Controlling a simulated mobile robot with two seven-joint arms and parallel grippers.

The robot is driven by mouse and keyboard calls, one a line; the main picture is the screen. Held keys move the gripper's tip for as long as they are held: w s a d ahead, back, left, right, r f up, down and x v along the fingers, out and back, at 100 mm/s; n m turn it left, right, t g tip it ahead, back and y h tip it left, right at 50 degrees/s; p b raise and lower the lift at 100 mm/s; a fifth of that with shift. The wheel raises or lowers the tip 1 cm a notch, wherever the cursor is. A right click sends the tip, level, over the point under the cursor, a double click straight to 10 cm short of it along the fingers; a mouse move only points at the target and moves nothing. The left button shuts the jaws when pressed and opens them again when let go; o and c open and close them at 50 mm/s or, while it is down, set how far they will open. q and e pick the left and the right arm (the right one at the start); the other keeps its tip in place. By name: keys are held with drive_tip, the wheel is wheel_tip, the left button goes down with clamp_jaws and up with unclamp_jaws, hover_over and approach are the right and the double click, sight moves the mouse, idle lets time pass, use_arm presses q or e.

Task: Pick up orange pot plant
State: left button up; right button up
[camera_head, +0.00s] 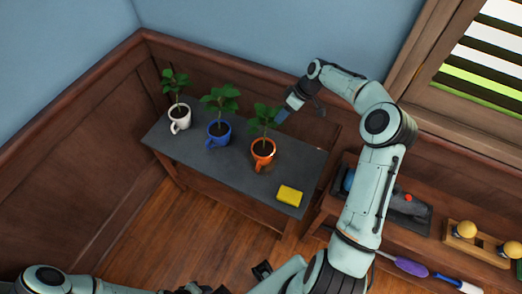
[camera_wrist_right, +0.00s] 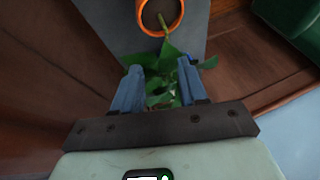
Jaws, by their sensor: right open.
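The orange pot plant (camera_head: 261,163) stands upright on the grey top of a low bench, at the right end of a row of plants. My right gripper (camera_head: 284,113) is open beside its leaves, behind and to the right of the pot. In the right wrist view the orange pot (camera_wrist_right: 146,29) shows at the top, beyond the fingertips. Green leaves fill the gap between the open fingers of the right gripper (camera_wrist_right: 160,72). Only dark parts at the bottom edge of the head view may belong to my left gripper; its fingers are not clear.
A blue pot plant (camera_head: 217,141) and a white pot plant (camera_head: 180,124) stand left on the bench (camera_head: 190,152). A yellow block (camera_head: 289,195) lies near its front right corner. A wooden shelf (camera_head: 395,233) with several items stands to the right. Walls rise behind.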

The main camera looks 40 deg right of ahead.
drive_tip(key=shift+p+x, duration=0.45)
drive_tip(key=shift+x, duration=4.8)
drive_tip(key=shift+w+r, duration=0.1)
drive_tip(key=shift+r, duration=0.05)
clamp_jaws()
drive_tip(key=shift+w+r, duration=0.1)
